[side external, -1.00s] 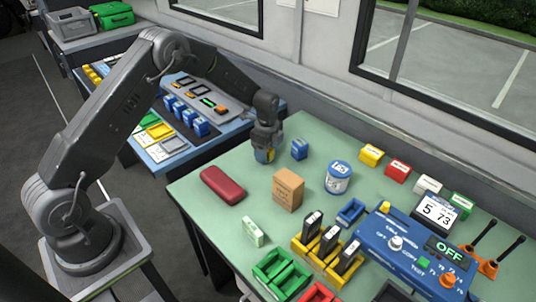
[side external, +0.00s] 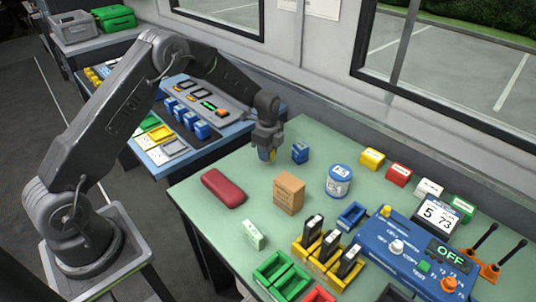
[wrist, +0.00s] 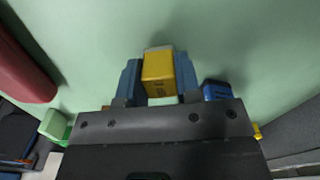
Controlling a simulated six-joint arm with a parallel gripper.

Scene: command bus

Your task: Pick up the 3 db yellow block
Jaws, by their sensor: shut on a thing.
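The yellow block (wrist: 158,74) sits between the two blue fingertips of my gripper (wrist: 160,82) in the wrist view. One end of the block looks pale grey. In the side view my gripper (side external: 267,152) points down near the far left part of the green table, shut on the yellow block (side external: 266,155), of which only a small part shows. Its markings cannot be read. I cannot tell for sure whether it is clear of the table.
A blue block (side external: 300,152) stands close to the right of my gripper. A dark red case (side external: 222,187), a brown box (side external: 288,193) and a blue-and-white can (side external: 338,181) stand nearer. A blue control panel (side external: 415,250) reads OFF. Bare table (side external: 330,140) lies behind the can.

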